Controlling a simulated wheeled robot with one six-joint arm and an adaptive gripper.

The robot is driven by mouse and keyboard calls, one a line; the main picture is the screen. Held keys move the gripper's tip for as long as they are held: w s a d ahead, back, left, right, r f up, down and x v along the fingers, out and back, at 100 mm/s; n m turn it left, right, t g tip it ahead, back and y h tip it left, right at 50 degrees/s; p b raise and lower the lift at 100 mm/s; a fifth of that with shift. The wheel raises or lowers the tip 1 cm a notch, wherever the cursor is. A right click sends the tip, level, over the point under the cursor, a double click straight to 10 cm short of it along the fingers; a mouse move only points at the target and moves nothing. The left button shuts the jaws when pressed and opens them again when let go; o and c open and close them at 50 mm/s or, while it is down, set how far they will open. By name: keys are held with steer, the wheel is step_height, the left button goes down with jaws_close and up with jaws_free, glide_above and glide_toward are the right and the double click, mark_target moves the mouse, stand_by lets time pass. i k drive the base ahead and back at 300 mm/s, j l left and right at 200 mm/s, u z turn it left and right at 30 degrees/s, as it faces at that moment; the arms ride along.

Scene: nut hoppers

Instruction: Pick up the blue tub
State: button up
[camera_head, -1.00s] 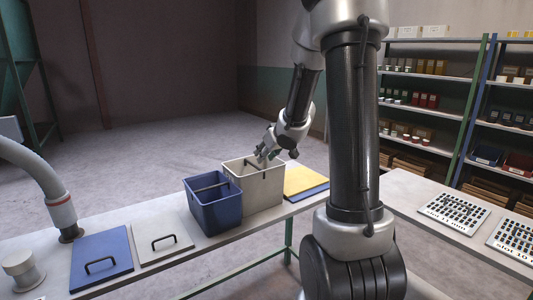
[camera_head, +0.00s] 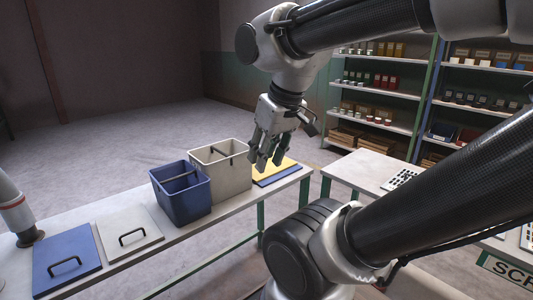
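The blue tub (camera_head: 184,201) stands upright on the long grey table, open at the top with a dark bar handle across it. A cream tub (camera_head: 232,180) stands right behind it to the right, also with a dark bar. My gripper (camera_head: 264,164) hangs fingers down, just right of the cream tub and above the yellow and blue lids. Its fingers look spread, with nothing between them. It is apart from the blue tub, with the cream tub between them in the picture.
A blue lid (camera_head: 66,264) and a pale lid (camera_head: 131,236) with handles lie at the table's left. A yellow lid (camera_head: 283,168) lies at the right end. A second table (camera_head: 352,172) stands right, with shelves (camera_head: 373,93) behind. Floor is clear behind the tubs.

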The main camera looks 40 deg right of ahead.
mark_target(181, 192)
steer(key=i+l+u, duration=0.45)
steer(key=i+l, duration=0.25)
steer(key=i, duration=0.15)
